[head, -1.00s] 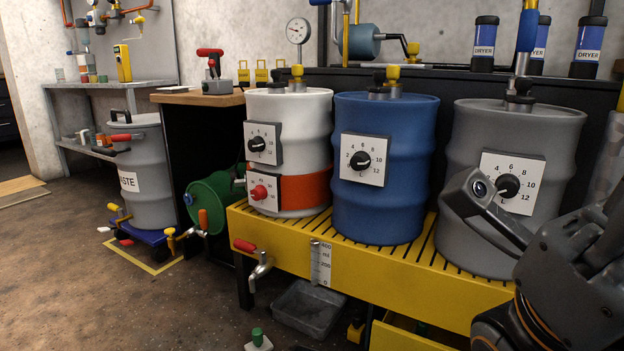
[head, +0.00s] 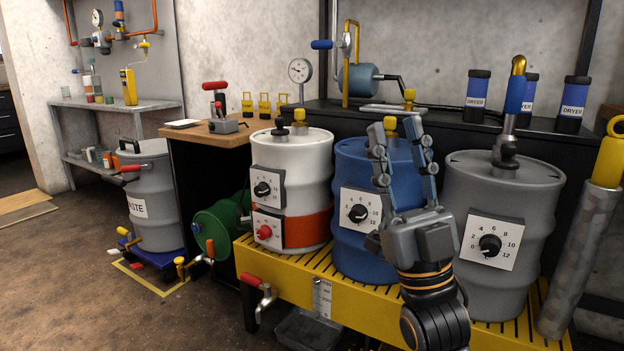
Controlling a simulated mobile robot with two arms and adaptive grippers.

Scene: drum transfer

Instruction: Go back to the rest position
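My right gripper (head: 401,128) is raised in front of the blue drum (head: 350,250), fingers pointing up. Its two fingers stand apart with nothing between them, so it is open and empty. It hides part of the blue drum's right side. The grey drum (head: 540,220) stands to its right, with a black dial knob (head: 490,245) on a white plate. The white drum (head: 315,170) with an orange band stands to the left. My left gripper is not in view.
The drums stand on a yellow slatted platform (head: 350,305). A metal cylinder with a yellow handle (head: 607,160) leans at the right. A grey waste drum (head: 155,200) and a green drum (head: 218,230) are at the left. The floor at the left front is clear.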

